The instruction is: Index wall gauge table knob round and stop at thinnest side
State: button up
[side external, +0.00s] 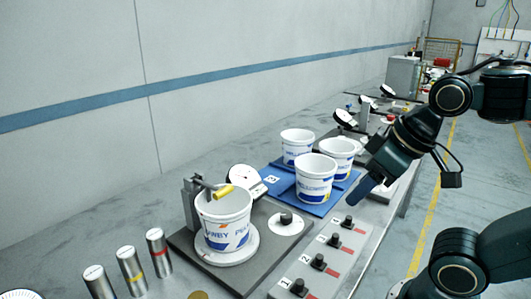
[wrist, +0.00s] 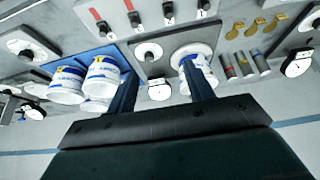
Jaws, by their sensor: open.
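A white tub with blue print (side external: 224,222) stands upright on a round white table (side external: 232,256), with a yellow-tipped gauge arm (side external: 222,191) at its rim. A dial gauge (side external: 243,178) stands behind it; its reading is too small to tell. The black knob (side external: 286,217) sits on a white disc beside the tub, and it also shows in the wrist view (wrist: 149,54). My gripper (side external: 362,192) is raised to the right of the knob, apart from it. In the wrist view my gripper (wrist: 160,78) has its fingers spread, with nothing held between them.
Several white tubs (side external: 315,178) stand on a blue mat (side external: 283,186) behind the knob. A panel of black switches (side external: 319,262) is in front. Metal cylinders with coloured bands (side external: 158,252) stand at the left. More gauge stations lie further along the bench.

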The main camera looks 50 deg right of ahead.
jog(key=shift+w, duration=0.1)
jog(key=n+g, duration=0.6)
jog(key=n, duration=0.5)
send_over(287, 214)
jog(key=shift+f, duration=2.35)
jog(key=shift+f, duration=0.15)
notch_tip(287, 214, down, 14)
jog(key=shift+r, duration=0.25)
jog(key=c, duration=1)
